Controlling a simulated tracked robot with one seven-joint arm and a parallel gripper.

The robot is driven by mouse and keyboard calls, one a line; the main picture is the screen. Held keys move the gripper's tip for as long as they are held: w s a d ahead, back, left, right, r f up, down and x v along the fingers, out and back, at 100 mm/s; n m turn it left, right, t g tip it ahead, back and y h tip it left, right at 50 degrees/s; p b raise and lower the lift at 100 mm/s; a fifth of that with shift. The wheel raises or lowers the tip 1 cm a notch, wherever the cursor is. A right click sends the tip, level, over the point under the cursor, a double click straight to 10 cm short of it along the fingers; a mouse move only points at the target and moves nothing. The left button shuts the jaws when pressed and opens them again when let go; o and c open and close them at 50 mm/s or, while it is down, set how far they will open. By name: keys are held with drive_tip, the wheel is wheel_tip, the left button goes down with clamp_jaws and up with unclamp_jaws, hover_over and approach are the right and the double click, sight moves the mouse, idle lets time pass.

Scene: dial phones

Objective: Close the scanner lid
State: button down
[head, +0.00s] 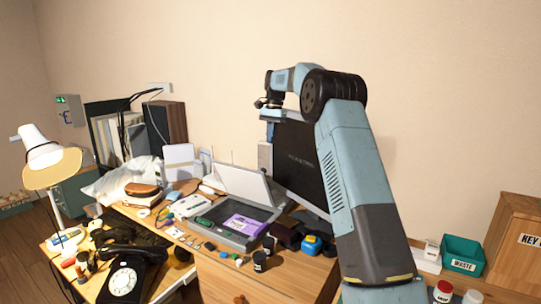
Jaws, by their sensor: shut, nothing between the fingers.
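The scanner (275,213) stands on the desk in the middle of the head view, a grey shallow box with a dark inside. Its pale lid (243,184) is raised and leans back, hinged at the far side. A purple item (244,224) lies in the front part of the scanner. My gripper (266,104) is small and dark at the end of the folded arm. It is shut and empty, high above and behind the lid, touching nothing that I can see. Its fingertips are hard to make out.
A dark monitor (299,165) stands right of the scanner, close to my arm. Small items, including a blue tape measure (311,244) and a dark jar (260,261), crowd the front. A black dial phone (124,278) and a lamp (50,160) are at left, a green waste bin (462,253) at right.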

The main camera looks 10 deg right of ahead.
wheel_tip(320, 180, down, 10)
drive_tip(key=s+a, duration=0.1)
drive_tip(key=shift+a+r, duration=0.15)
drive_tip(key=shift+a, duration=0.05)
drive_tip(key=shift+s, duration=0.1)
